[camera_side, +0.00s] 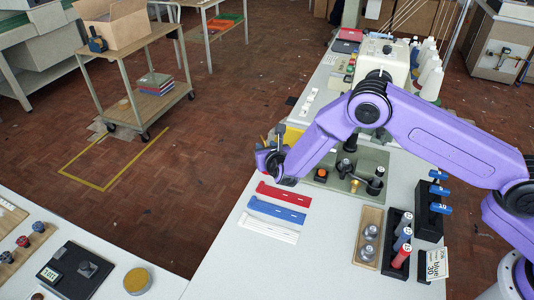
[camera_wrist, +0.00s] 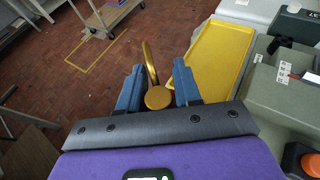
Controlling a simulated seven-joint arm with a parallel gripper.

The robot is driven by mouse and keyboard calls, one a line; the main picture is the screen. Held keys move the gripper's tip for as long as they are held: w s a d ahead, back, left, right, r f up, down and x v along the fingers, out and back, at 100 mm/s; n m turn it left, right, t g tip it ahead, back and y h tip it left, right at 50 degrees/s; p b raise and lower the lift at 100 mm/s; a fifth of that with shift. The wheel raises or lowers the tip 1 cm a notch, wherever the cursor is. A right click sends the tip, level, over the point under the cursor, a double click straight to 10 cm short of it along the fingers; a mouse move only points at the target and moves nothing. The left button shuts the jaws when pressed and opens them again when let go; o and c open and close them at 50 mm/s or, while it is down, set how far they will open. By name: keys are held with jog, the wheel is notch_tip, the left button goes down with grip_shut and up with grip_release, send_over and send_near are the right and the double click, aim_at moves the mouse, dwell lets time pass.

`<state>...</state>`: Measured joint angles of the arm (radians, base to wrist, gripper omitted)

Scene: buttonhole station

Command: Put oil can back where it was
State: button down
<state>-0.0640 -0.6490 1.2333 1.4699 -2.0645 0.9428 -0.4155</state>
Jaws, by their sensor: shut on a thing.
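The oil can shows in the wrist view as a round brass-coloured body (camera_wrist: 158,97) with a thin curved spout rising from it. It is between the two blue fingers of my gripper (camera_wrist: 158,84), which are shut on it. In the side view my gripper (camera_side: 268,160) is at the left edge of the bench, left of the grey-green machine plate. I cannot make out the oil can there; the gripper hides it. A yellow tray (camera_wrist: 215,55) lies just right of the gripper in the wrist view; only a sliver of yellow shows in the side view.
The grey-green plate (camera_side: 327,183) carries an orange button (camera_side: 320,171) and dark posts. Red, blue and white strips (camera_side: 270,232) lie in front. A wooden holder (camera_side: 367,237) and a dark rack of spools (camera_side: 400,243) stand at the right front. The white sewing machine (camera_side: 383,60) is behind.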

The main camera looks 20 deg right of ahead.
jog(key=shift+f, duration=0.9)
jog(key=shift+f, duration=0.2)
jog(key=c, duration=0.8)
grip_release()
jog(key=shift+r, duration=0.1)
jog(key=shift+s+r, duration=0.1)
jog(key=shift+s, duration=0.05)
jog(key=v, duration=1.1)
jog(key=shift+s+r, duration=0.1)
jog(key=shift+s, duration=0.25)
